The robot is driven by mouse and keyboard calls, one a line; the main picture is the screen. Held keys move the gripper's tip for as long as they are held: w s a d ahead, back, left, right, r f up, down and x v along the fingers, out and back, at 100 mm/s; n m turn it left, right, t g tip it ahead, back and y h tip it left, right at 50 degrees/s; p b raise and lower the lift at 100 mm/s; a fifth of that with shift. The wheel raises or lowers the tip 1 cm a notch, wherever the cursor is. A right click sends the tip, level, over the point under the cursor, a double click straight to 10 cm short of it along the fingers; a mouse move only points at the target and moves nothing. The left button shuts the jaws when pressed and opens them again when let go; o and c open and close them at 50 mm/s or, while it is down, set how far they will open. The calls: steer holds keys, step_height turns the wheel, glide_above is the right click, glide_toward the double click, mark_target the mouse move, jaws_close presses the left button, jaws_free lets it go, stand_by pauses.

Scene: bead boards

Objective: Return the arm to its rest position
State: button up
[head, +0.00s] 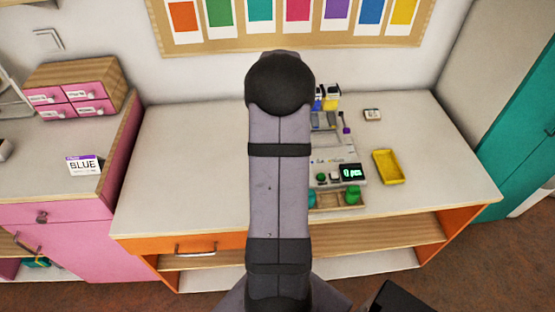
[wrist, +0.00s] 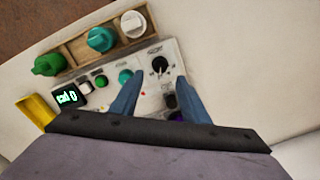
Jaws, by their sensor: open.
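My gripper (wrist: 157,88) shows in the wrist view as two blue fingers spread apart, with nothing seen between them. It is over a grey control panel (wrist: 148,98); how high it is above the panel I cannot tell. In the head view my arm stands upright in the middle of the picture and hides the gripper and the left part of the panel (head: 320,158).
A wooden tray (wrist: 77,49) along the panel holds green, teal and white pieces. A yellow tray (head: 388,167) and a small labelled block (head: 372,115) lie right of the panel. Blue and yellow items (head: 328,98) stand behind. The white tabletop (head: 185,160) is clear at left.

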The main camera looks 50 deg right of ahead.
stand_by(0.3)
steer(key=w+a+r+n, duration=0.1)
steer(key=w+a+n, duration=0.15)
steer(key=a, duration=0.65)
steer(key=w+a+r+n, duration=0.15)
steer(key=a+n, duration=0.25)
steer(key=a, duration=0.4)
steer(key=s+a+n, duration=0.4)
steer(key=s+a, duration=0.1)
steer(key=a, duration=0.4)
steer(key=s+a+n, duration=0.4)
steer(key=s+a, duration=0.1)
steer(key=a, duration=0.3)
step_height(320, 180, down, 15)
steer(key=b, duration=1.5)
